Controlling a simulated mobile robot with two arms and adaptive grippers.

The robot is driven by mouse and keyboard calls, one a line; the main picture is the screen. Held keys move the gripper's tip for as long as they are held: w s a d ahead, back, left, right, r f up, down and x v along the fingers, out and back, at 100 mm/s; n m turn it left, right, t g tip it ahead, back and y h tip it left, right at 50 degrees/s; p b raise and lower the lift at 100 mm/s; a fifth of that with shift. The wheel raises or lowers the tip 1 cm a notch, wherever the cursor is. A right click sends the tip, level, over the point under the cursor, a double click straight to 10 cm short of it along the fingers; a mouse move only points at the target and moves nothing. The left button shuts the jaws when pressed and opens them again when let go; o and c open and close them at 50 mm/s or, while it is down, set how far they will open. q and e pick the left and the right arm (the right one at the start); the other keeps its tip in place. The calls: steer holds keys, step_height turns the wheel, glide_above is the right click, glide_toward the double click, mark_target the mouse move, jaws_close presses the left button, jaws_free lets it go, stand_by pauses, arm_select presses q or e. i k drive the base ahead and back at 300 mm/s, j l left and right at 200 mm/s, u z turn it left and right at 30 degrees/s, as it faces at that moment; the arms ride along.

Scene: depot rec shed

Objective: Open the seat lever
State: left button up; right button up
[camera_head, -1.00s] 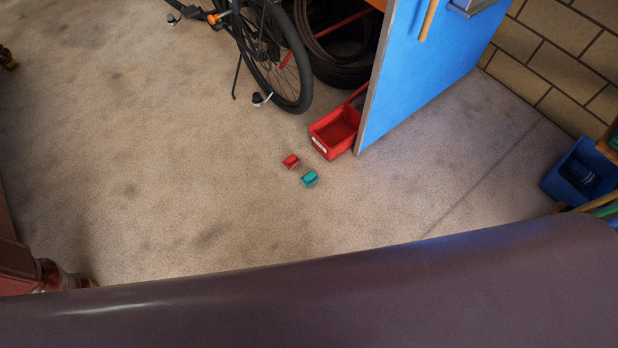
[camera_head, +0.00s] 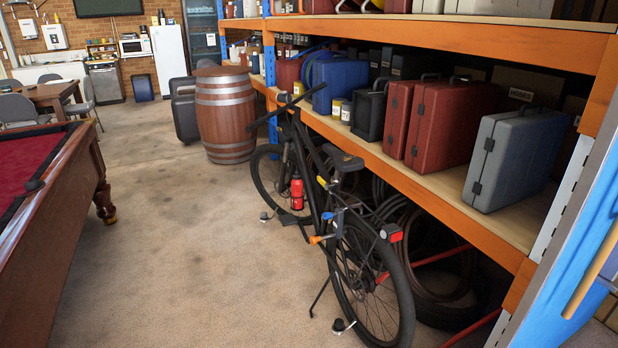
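A black bicycle (camera_head: 352,262) stands on its kickstand in front of the shelf rack, right of the middle. Its black seat (camera_head: 343,159) is raised on a post. Below the seat, near the frame, are a small blue part (camera_head: 327,216) and an orange-tipped lever-like part (camera_head: 317,240). I cannot tell for sure which of these is the seat lever, or whether it is open or closed. Neither of my grippers is in view.
An orange-and-blue rack (camera_head: 410,170) with cases stands close behind the bicycle. A pool table (camera_head: 45,225) is at the left and a wooden barrel (camera_head: 225,115) is beyond. Open floor (camera_head: 190,270) lies between the table and bicycle.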

mark_target(326, 185)
steer(key=i+j, duration=0.6)
steer(key=i, duration=0.3)
steer(key=i+j+u, duration=0.15)
steer(key=i+j, duration=0.15)
steer(key=i, duration=0.25)
steer(key=i+j, duration=0.2)
steer(key=i, duration=0.35)
steer(key=i+j+u, duration=0.1)
steer(key=i, duration=0.45)
steer(key=j, duration=0.1)
